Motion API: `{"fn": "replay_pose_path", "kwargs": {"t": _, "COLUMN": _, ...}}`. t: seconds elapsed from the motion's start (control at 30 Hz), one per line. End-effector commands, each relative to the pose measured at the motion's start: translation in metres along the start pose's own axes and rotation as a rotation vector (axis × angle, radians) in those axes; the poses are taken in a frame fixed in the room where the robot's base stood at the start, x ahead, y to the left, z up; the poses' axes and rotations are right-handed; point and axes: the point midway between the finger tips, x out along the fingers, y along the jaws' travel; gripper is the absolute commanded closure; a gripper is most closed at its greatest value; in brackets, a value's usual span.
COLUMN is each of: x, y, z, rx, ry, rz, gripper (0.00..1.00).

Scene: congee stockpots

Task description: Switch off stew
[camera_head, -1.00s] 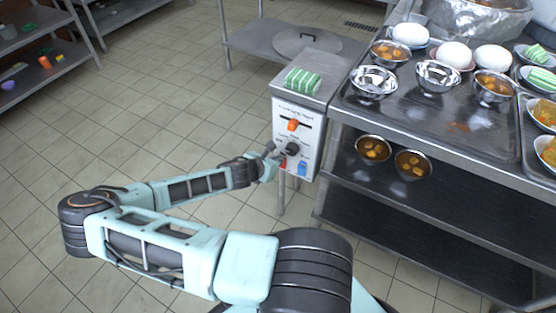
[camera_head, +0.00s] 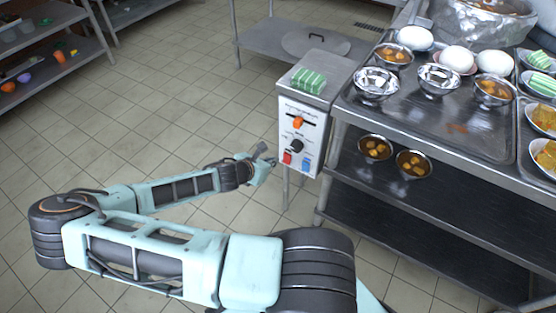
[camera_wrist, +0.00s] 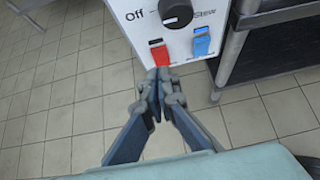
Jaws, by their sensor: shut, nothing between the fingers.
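The control panel (camera_head: 311,150) is the white front of a metal box, with an orange slider (camera_head: 298,122) at the top. Below it is a black round knob (camera_head: 295,146), which in the wrist view (camera_wrist: 177,12) sits between the labels "Off" and "Stew". A red switch (camera_wrist: 160,54) and a blue switch (camera_wrist: 201,42) are below the knob. My gripper (camera_head: 266,160) is shut and empty, left of the panel. In the wrist view my fingertips (camera_wrist: 158,84) are together just below the red switch in the picture, seemingly apart from it.
A green-striped cloth (camera_head: 308,80) lies on top of the box. A metal counter (camera_head: 440,135) with bowls and plates stands to the right, with two bowls on its lower shelf. Tiled floor (camera_head: 150,120) is clear to the left.

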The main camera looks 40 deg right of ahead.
Motion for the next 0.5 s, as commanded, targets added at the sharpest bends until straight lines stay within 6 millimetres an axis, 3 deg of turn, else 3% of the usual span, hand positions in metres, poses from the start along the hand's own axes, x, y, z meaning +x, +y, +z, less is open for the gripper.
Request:
{"fn": "replay_pose_path", "kwargs": {"t": 0.03, "x": -0.013, "y": 0.001, "z": 0.005, "rx": 0.001, "ry": 0.000, "rz": 0.002, "gripper": 1.00}}
{"fn": "replay_pose_path", "kwargs": {"t": 0.2, "x": -0.036, "y": 0.001, "z": 0.009, "rx": -0.001, "ry": 0.001, "rz": 0.001, "gripper": 1.00}}
{"fn": "replay_pose_path", "kwargs": {"t": 0.5, "x": -0.045, "y": 0.000, "z": 0.011, "rx": -0.001, "ry": 0.000, "rz": 0.000, "gripper": 1.00}}
